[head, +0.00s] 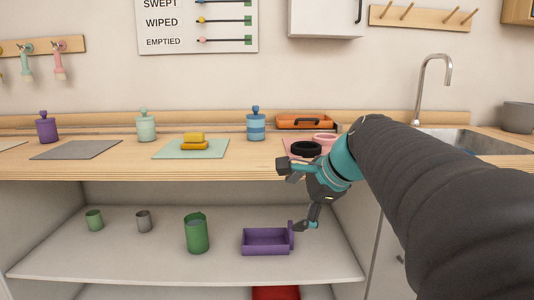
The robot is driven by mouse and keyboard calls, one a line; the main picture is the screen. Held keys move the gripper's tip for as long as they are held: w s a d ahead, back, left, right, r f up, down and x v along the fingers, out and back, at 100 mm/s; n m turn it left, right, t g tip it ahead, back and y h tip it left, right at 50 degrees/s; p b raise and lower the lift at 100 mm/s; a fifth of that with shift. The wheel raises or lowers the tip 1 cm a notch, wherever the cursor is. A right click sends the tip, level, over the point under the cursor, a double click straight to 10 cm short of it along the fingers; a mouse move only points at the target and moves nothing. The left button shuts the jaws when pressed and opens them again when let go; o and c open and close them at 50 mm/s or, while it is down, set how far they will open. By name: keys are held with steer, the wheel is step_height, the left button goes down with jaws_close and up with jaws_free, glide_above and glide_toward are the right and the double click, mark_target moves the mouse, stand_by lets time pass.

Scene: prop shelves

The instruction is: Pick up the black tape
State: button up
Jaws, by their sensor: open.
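The black tape (306,149) is a dark ring lying on a pink mat (292,142) near the front edge of the counter. A pink ring (325,139) lies just behind it to the right. My gripper (292,196) is in front of the counter edge, below and close to the tape in the picture. Its jaws are spread, one finger up by the counter edge and one down by the shelf, with nothing between them. My arm comes in from the right and hides the mat's right part.
An orange toolbox (304,121) stands behind the tapes. Yellow sponges (194,141) lie on a green mat, with a blue jar (256,124) nearby. The counter's front edge (130,174) overhangs a shelf holding a purple tray (266,241) and a green pitcher (196,233). A sink (478,143) is at right.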

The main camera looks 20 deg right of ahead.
steer(key=w+d+r+m+t, duration=0.1)
steer(key=w+d+r+m, duration=0.1)
steer(key=d, duration=0.4)
steer(key=w+d+r+m+t+b, duration=0.1)
steer(key=w+d+r+m+t, duration=0.1)
steer(key=d+m, duration=0.4)
steer(key=w+d+r+m+t+y, duration=0.1)
steer(key=w+d+r+m, duration=0.3)
steer(key=d+r, duration=0.1)
steer(key=shift+w+d+r+m+t, duration=0.2)
steer(key=shift+d+r+m+t, duration=0.2)
steer(key=shift+r, duration=0.05)
steer(key=shift+w, duration=0.3)
steer(key=b, duration=0.1)
glide_toward(310, 146)
steer(key=a, duration=0.2)
steer(key=f, duration=0.1)
steer(key=shift+w+a, duration=0.4)
steer(key=shift+a+b+x, duration=0.2)
steer(key=shift+b+x, duration=0.1)
steer(key=shift+x, duration=2.3)
steer(key=shift+r, duration=0.1)
steer(key=c, duration=1.1)
